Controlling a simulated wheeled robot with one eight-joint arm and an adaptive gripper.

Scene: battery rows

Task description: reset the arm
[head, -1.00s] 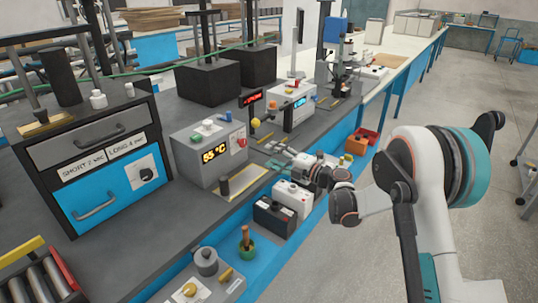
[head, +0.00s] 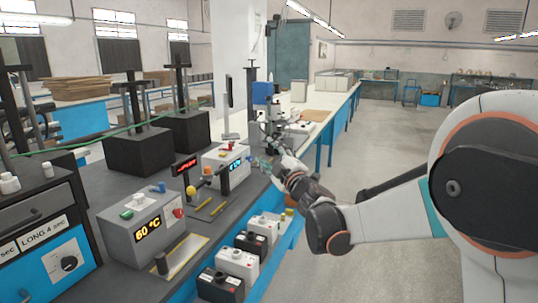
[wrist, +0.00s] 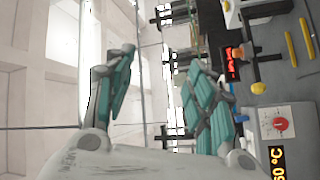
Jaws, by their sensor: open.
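My gripper shows in the wrist view (wrist: 165,95), with its two teal-padded fingers spread wide and nothing between them. In the head view my gripper (head: 266,165) is small and partly hidden by my wrist. My white and dark arm reaches in from the right edge of the head view.
A grey box reading 60 °C (head: 140,228) stands on the bench. Black and white batteries (head: 236,263) line the front edge. A drawer cabinet (head: 50,262) is at the left. A microscope-like stand (head: 272,118) is farther back. The floor at right is clear.

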